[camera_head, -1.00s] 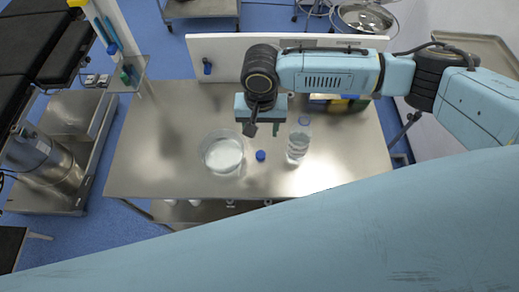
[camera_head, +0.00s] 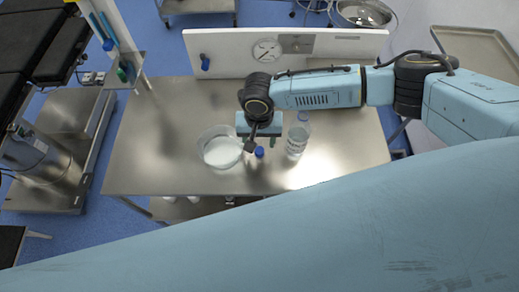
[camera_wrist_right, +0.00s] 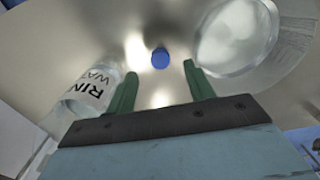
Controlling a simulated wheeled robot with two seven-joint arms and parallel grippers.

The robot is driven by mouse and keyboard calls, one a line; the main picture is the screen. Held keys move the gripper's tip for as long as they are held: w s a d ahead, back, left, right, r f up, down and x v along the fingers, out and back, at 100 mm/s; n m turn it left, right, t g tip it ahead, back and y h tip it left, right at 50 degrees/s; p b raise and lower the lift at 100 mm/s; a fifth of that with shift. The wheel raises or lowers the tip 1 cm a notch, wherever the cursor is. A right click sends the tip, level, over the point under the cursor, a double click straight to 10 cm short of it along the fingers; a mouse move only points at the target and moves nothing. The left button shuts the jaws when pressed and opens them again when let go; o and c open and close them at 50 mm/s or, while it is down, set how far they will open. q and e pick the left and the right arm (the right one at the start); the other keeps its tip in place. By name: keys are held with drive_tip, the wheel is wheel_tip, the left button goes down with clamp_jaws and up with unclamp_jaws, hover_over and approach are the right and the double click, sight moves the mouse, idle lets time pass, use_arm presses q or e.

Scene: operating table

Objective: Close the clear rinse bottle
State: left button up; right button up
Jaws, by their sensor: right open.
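The clear rinse bottle (camera_head: 297,140) stands upright on the steel table, right of my right gripper. In the right wrist view the bottle (camera_wrist_right: 92,90) shows at the left with its label partly readable; its mouth is out of that view. A small blue cap (camera_head: 259,152) lies on the table between the bottle and a clear bowl. It also shows in the right wrist view (camera_wrist_right: 160,58), ahead of and between the fingertips. My right gripper (camera_head: 262,145) is open and empty above the cap, with green fingers (camera_wrist_right: 158,72) apart. My left gripper is not in view.
The clear bowl (camera_head: 220,148) with whitish contents stands left of the cap. The steel table (camera_head: 150,150) is bare on its left side. A white panel with a gauge (camera_head: 266,50) stands along its back edge. One of my arm links covers the lower foreground.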

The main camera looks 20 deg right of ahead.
sight(260, 150)
drive_tip(key=f, duration=0.5)
drive_tip(key=shift+w+d+f, duration=0.1)
drive_tip(key=shift+w+d, duration=0.05)
drive_tip(key=shift+w, duration=0.05)
drive_tip(key=c, duration=1)
